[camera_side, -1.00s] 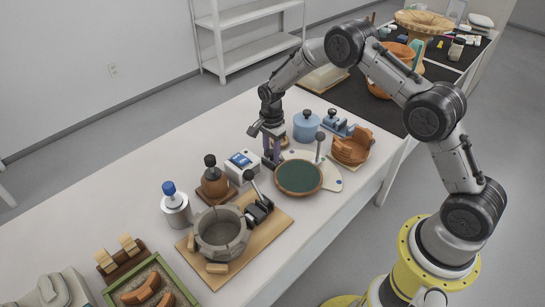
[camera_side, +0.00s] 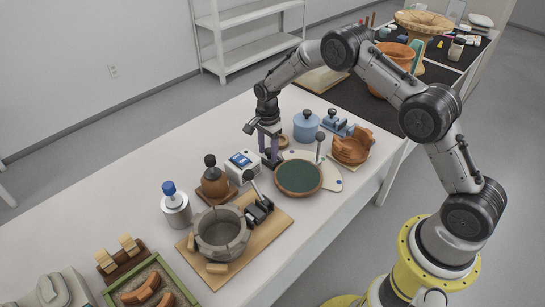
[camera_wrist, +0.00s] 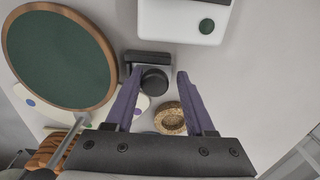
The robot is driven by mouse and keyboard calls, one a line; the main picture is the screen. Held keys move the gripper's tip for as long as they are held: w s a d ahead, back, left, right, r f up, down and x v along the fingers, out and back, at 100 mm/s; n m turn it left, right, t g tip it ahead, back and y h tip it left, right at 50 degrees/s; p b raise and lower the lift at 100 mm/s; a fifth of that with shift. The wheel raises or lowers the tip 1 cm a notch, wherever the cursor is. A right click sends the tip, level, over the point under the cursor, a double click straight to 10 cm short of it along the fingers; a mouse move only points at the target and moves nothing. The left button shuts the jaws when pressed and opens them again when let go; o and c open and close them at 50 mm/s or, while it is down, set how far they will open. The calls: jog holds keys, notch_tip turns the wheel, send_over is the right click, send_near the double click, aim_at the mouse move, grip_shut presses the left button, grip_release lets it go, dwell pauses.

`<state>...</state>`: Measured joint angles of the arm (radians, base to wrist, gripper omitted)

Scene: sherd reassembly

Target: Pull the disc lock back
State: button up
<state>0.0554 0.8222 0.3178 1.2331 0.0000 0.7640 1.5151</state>
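The disc (camera_side: 298,177), green-topped with a wooden rim, rests on a pale plate with coloured dots; it fills the left of the wrist view (camera_wrist: 60,55). Beside it, a small black block with a round black knob (camera_wrist: 153,80) looks like the disc lock. In the side view my gripper's fingers mostly hide this part. My gripper (camera_side: 269,160) points down beside the disc. In the wrist view its purple fingers (camera_wrist: 155,85) are apart, one on either side of the knob, with gaps showing. I cannot tell how deep the fingertips reach.
A white box (camera_side: 242,166) stands close left of my gripper. A cork ring (camera_wrist: 169,118) lies near the fingers. A ball-topped lever (camera_side: 320,145) rises behind the disc. A blue pot (camera_side: 306,126) and terracotta sherds (camera_side: 352,149) stand beyond. A grey ring-shaped holder (camera_side: 222,233) is in front.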

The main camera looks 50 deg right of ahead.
aim_at(268, 149)
jog(key=shift+s+f, duration=0.2)
jog(key=shift+s, duration=0.05)
jog(key=shift+w+r, duration=0.15)
jog(key=shift+r, duration=2.75)
